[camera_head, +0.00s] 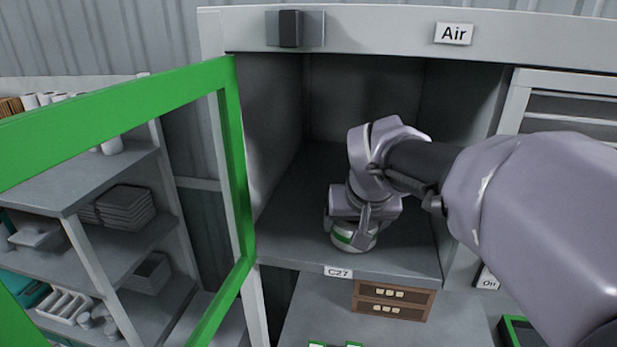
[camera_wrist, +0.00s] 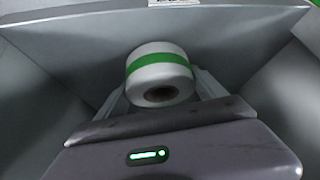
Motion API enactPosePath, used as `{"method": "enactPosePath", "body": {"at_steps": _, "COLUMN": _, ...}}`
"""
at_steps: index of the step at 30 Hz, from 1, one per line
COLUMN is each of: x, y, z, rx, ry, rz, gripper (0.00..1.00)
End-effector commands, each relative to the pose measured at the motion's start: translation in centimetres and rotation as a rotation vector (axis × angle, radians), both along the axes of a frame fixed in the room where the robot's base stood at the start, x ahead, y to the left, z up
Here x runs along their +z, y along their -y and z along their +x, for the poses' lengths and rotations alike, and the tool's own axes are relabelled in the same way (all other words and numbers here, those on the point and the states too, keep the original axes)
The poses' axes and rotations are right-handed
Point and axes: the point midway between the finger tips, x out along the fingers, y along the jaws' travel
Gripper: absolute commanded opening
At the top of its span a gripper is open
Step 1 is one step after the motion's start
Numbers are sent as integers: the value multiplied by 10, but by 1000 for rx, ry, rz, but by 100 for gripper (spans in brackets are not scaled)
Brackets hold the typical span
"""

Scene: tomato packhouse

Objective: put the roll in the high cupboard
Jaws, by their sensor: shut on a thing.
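The roll (camera_head: 352,236) is white with a green band. It is inside the high cupboard (camera_head: 290,215), close above or on its grey floor near the front edge; I cannot tell whether it touches. My gripper (camera_head: 352,222) is shut on the roll, with one finger on each side. In the wrist view the roll (camera_wrist: 160,72) shows its dark core hole, between the fingers of my gripper (camera_wrist: 160,88). The cupboard's green-framed door (camera_head: 237,160) stands open to the left. The rest of the cupboard floor looks empty.
A label C27 (camera_head: 338,272) is on the cupboard's front edge. Below stands a brown drawer box (camera_head: 393,300). Grey shelves (camera_head: 110,180) with stacked goods stand at the left, behind the open door. An Air sign (camera_head: 453,33) is above the opening.

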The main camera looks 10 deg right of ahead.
Motion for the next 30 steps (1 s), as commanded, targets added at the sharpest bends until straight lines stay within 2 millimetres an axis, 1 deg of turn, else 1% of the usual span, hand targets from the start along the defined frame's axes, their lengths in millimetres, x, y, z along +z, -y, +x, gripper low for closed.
{"method": "enactPosePath", "body": {"at_steps": 7, "x": -5, "y": 0, "z": 0, "rx": 1, "ry": 1, "rz": -1, "gripper": 30}}
{"method": "enactPosePath", "body": {"at_steps": 8, "x": -4, "y": 0, "z": 0, "rx": 0, "ry": 0, "rz": 0, "gripper": 86}}
{"method": "enactPosePath", "body": {"at_steps": 10, "x": -3, "y": 0, "z": 0, "rx": 0, "ry": 0, "rz": 0, "gripper": 99}}
{"method": "enactPosePath", "body": {"at_steps": 17, "x": -2, "y": 0, "z": 0, "rx": 1, "ry": 0, "rz": -1, "gripper": 100}}
{"method": "enactPosePath", "body": {"at_steps": 20, "x": 9, "y": -1, "z": -4, "rx": 1, "ry": 3, "rz": -1, "gripper": 100}}
{"method": "enactPosePath", "body": {"at_steps": 23, "x": 30, "y": -3, "z": -18, "rx": 1, "ry": 7, "rz": 1, "gripper": 100}}
{"method": "enactPosePath", "body": {"at_steps": 27, "x": 65, "y": -5, "z": -40, "rx": 1, "ry": 5, "rz": 0, "gripper": 100}}
{"method": "enactPosePath", "body": {"at_steps": 30, "x": 84, "y": -7, "z": -52, "rx": 1, "ry": 4, "rz": 0, "gripper": 100}}
